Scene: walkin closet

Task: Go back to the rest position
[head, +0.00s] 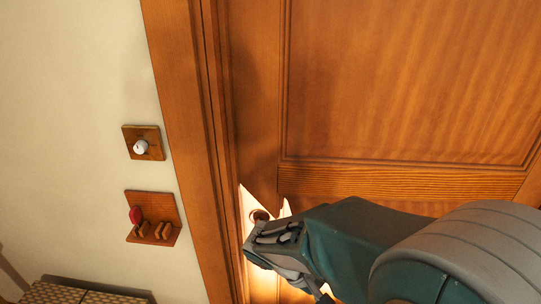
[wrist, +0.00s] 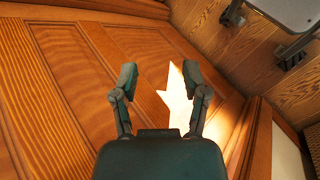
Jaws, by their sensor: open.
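My gripper (head: 272,240) is in front of the lower part of a wooden door (head: 410,80) in the head view, close to the door's left edge. In the wrist view my gripper (wrist: 160,85) has its two fingers spread apart with nothing between them. Behind the fingers is the wooden door panel (wrist: 75,75). A bright patch of light (wrist: 177,95) lies on the wood, partly behind the right finger. A round fitting (head: 260,214) on the door shows just above the gripper in the head view; the gripper partly hides that area.
A wooden door frame (head: 190,120) runs beside the door. On the pale wall are a wooden plate with a white knob (head: 141,147) and a small wooden rack (head: 152,218) with a red item (head: 135,215). A woven box (head: 85,294) is at lower left. Wooden flooring (wrist: 225,35) shows in the wrist view.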

